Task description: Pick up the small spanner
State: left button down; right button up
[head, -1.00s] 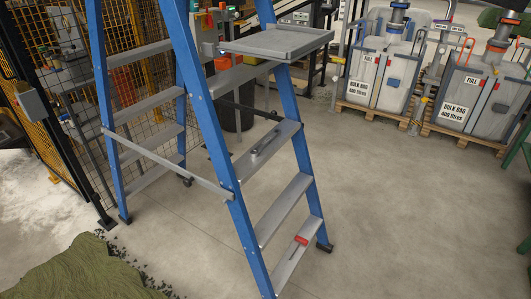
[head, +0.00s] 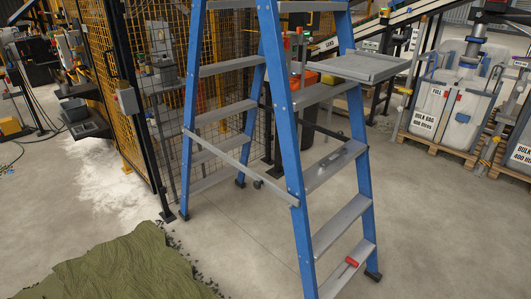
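A small grey metal item (head: 329,164) lies on a middle tread of the blue stepladder (head: 285,125). It looks like a spanner, but it is too small to tell for sure. A small red item (head: 351,262) lies on the lowest tread (head: 338,279) in view; its exact kind is unclear. Neither of my grippers is in the head view.
Bulk bags (head: 450,115) stand on pallets at right. The concrete floor right of the ladder is clear.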

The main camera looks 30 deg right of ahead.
aim_at(321, 167)
jog(key=l+u, duration=0.2)
jog(key=l, duration=0.35)
jog(key=l+u, duration=0.2)
jog(key=l, duration=0.4)
jog(key=k+l+u, duration=0.1)
jog(key=l+u, duration=0.15)
jog(key=l, duration=0.3)
jog(key=k+l+u, duration=0.2)
jog(key=l, duration=0.35)
jog(key=i, duration=0.05)
